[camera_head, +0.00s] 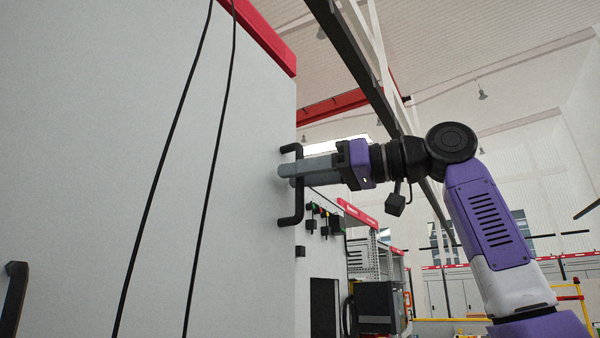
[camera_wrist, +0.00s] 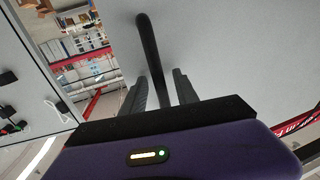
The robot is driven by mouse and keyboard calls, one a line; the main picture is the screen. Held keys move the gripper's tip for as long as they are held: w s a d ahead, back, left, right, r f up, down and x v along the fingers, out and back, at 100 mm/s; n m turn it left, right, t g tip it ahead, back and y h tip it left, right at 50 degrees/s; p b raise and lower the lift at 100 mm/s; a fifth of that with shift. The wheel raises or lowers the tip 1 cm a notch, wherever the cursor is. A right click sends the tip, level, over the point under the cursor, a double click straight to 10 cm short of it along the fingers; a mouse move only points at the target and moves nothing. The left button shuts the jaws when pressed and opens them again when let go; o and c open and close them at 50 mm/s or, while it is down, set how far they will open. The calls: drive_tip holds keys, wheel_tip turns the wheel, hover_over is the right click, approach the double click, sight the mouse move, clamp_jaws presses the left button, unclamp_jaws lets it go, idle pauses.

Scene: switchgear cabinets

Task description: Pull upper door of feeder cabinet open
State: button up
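A large light grey door panel (camera_head: 250,130) fills the left of the head view. A black bar handle (camera_head: 298,206) stands at its right edge. My gripper (camera_head: 283,173) reaches in from the right at the handle's middle. In the wrist view the black handle (camera_wrist: 147,40) runs down between the two grey fingers of my gripper (camera_wrist: 160,84). A narrow gap shows on each side of the bar, so the fingers are open around it. The panel (camera_wrist: 230,45) lies behind the handle. The door looks flat, with no visible gap at its edge.
Two thin black cables (camera_head: 212,180) hang across the panel's view. Another black handle (camera_head: 14,298) shows at the lower left. A red strip (camera_head: 262,35) tops the cabinet. Further equipment (camera_head: 380,305) stands beyond its right edge. The space right of my arm is mostly open.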

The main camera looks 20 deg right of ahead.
clamp_jaws()
idle(1.4)
